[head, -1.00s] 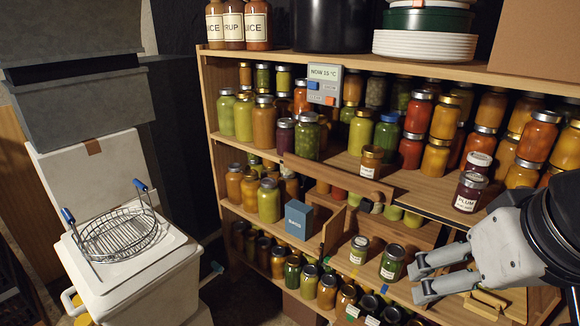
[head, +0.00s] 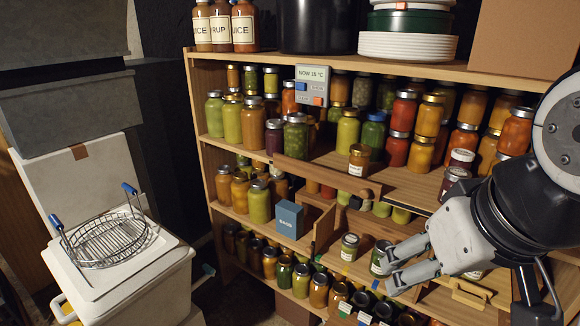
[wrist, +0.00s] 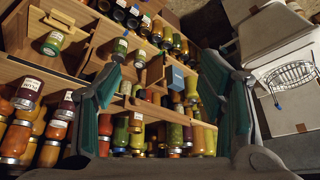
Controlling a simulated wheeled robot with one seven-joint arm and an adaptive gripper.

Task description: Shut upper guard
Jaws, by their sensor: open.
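A small wooden panel (head: 325,231) stands out beside a blue box (head: 289,219) on the middle shelf. A gold-topped jar (head: 358,160) and PLUM jars stand near the upper shelf front. A white cooler (head: 130,285) with a wire basket (head: 108,240) stands left.

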